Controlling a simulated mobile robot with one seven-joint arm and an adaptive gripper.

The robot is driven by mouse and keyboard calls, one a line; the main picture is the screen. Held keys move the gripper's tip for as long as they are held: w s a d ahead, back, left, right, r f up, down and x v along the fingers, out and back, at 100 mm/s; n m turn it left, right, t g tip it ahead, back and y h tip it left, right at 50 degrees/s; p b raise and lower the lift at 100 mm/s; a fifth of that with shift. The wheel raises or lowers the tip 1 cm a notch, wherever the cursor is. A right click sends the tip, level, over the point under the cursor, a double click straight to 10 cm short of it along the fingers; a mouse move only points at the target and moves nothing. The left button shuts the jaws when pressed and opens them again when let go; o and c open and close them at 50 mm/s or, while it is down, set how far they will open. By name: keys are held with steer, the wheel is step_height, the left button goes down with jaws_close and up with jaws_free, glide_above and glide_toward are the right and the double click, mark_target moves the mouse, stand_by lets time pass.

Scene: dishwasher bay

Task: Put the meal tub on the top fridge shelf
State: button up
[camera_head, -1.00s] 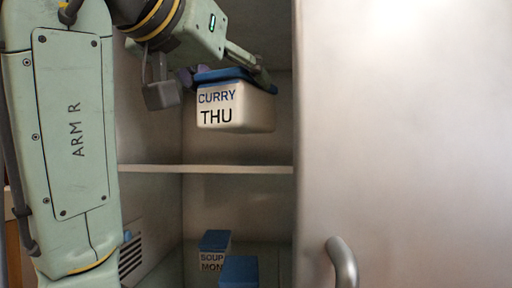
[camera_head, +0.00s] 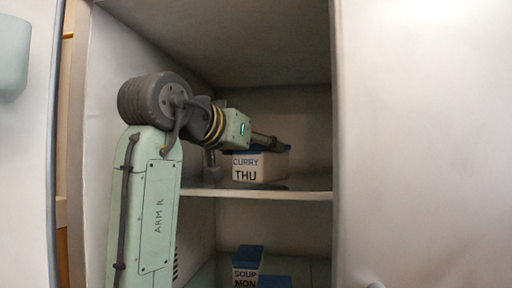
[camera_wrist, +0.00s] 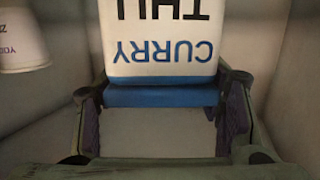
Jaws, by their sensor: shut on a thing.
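The meal tub (camera_head: 262,168) is white with a blue lid and reads CURRY THU. It is inside the fridge, low over the top shelf (camera_head: 300,195); I cannot tell whether its base touches the shelf. In the wrist view the tub (camera_wrist: 165,62) sits between the fingers, its label upside down. My gripper (camera_wrist: 165,100) is shut on the tub at its blue lid, with a purple pad on each side. In the head view my gripper (camera_head: 264,143) reaches in from the left; the tub's far side is hidden.
A white container (camera_wrist: 22,40) with partly visible lettering is at the left in the wrist view. On the lower level stand a SOUP MON tub (camera_head: 246,270) and another blue-lidded tub (camera_head: 274,282). The fridge's right wall edge (camera_head: 336,110) is close to the tub.

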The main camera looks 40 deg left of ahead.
steer(key=shift+f, duration=0.15)
steer(key=shift+f, duration=0.2)
steer(key=o, duration=1.6)
steer(key=shift+c, duration=0.2)
steer(key=shift+r, duration=0.15)
steer(key=b+v, duration=0.2)
steer(key=v, duration=0.5)
steer(key=shift+s, duration=0.3)
